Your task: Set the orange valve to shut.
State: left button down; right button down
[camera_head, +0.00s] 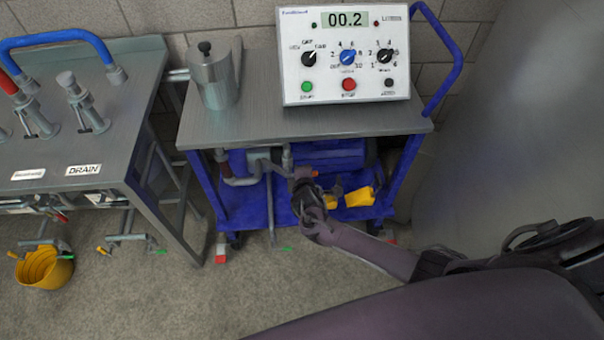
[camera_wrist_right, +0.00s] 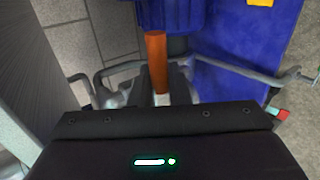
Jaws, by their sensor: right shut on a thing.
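The orange valve's handle (camera_wrist_right: 157,60) stands up out of my right gripper's fingers in the right wrist view, with a pale stem between them. My right gripper (camera_wrist_right: 163,92) is shut on this handle. In the head view the right gripper (camera_head: 303,182) is under the top of the blue cart, at its front pipework, and only a small orange bit of the handle (camera_head: 314,174) shows beside it. The gripper hides most of the valve body, and I cannot tell the valve's setting. My left gripper is not in view.
The blue cart (camera_head: 300,122) carries a control box (camera_head: 345,90) reading 00.2 and a steel canister (camera_head: 213,80). Grey pipes (camera_head: 245,181) run below its top. A yellow thing (camera_head: 360,197) lies on its lower shelf. A bench (camera_head: 110,180) and yellow bucket (camera_head: 44,268) stand left.

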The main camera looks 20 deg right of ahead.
jog(key=c, duration=1.5)
grip_release()
jog(key=shift+o, duration=0.2)
jog(key=p+v, duration=0.1)
jog(key=v, duration=0.6)
jog(key=shift+s+r, duration=0.25)
jog(key=shift+s, duration=0.05)
jog(key=shift+a, duration=0.1)
jog(key=s+d+f+m+g, duration=0.2)
jog(key=s+d+f+m, duration=0.1)
jog(key=s+f, duration=0.6)
jog(key=s+d+f+m+g, duration=0.25)
jog(key=s+f, duration=0.35)
jog(key=f, duration=0.5)
jog(key=s+a+f+m+g+y, duration=0.1)
jog(key=s+f, duration=0.5)
jog(key=s, duration=0.7)
jog(key=s+a+f+m+g+y, duration=0.1)
jog(key=s+f+m+g, duration=0.3)
jog(key=s, duration=1)
jog(key=shift+s+f+m+y, duration=0.25)
jog(key=shift+f+m+y, duration=0.35)
jog(key=shift+f+m, duration=0.35)
